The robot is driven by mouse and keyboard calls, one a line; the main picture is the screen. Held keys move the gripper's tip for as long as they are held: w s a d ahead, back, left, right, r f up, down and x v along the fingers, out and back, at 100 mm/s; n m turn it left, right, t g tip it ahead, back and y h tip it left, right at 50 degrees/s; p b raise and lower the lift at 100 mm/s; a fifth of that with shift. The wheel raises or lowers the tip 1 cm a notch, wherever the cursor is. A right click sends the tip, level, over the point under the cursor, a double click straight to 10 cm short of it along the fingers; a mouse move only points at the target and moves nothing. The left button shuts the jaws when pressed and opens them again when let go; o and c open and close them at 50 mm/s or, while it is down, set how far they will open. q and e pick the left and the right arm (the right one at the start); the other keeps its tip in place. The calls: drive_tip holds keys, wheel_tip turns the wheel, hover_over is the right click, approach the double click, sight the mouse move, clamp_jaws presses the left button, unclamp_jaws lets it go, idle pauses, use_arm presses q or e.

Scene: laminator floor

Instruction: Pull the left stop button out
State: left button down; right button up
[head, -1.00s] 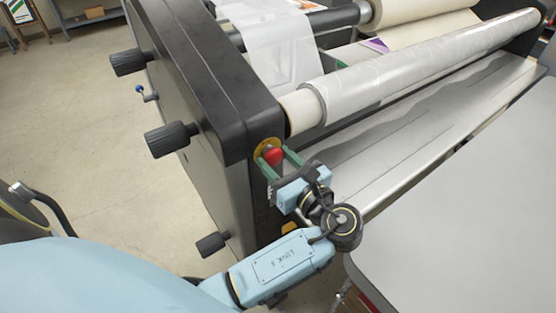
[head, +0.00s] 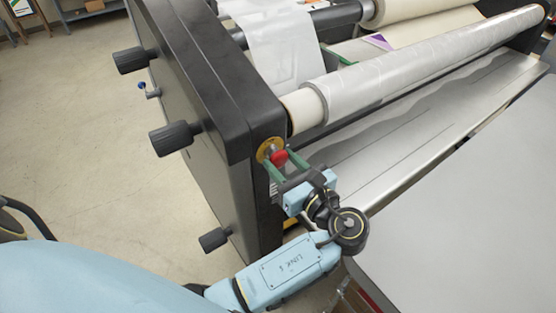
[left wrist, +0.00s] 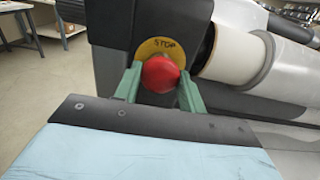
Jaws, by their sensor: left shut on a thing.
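The left stop button (head: 280,158) is a red mushroom head on the near end of the black machine. It stands out from its round yellow plate (head: 263,148), with a grey stem showing between them. In the left wrist view the red head (left wrist: 160,75) sits in front of the yellow plate (left wrist: 160,48) marked STOP. My left gripper (head: 283,166) has a green finger on each side of the head and is shut on it. The fingers flank it in the left wrist view too. My right gripper is not in view.
Black knobs (head: 171,138) stick out of the machine's side panel. A film roll (head: 400,75) runs along the machine beside the button. A grey flat table (head: 470,220) lies to the right of my left arm. Open floor (head: 70,130) is at left.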

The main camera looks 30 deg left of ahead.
use_arm(q)
drive_tip(key=c, duration=1.1)
unclamp_jaws()
drive_tip(key=shift+s+d+f, duration=0.1)
drive_tip(key=shift+d+f, duration=0.05)
drive_tip(key=shift+c, duration=0.2)
drive_tip(key=o, duration=0.3)
drive_tip(key=shift+d, duration=0.1)
drive_tip(key=b+v, duration=0.1)
drive_tip(key=v, duration=1.2)
drive_tip(key=shift+s+d+b, duration=0.1)
drive_tip(key=shift+s+b, duration=0.05)
drive_tip(key=shift+b, duration=0.25)
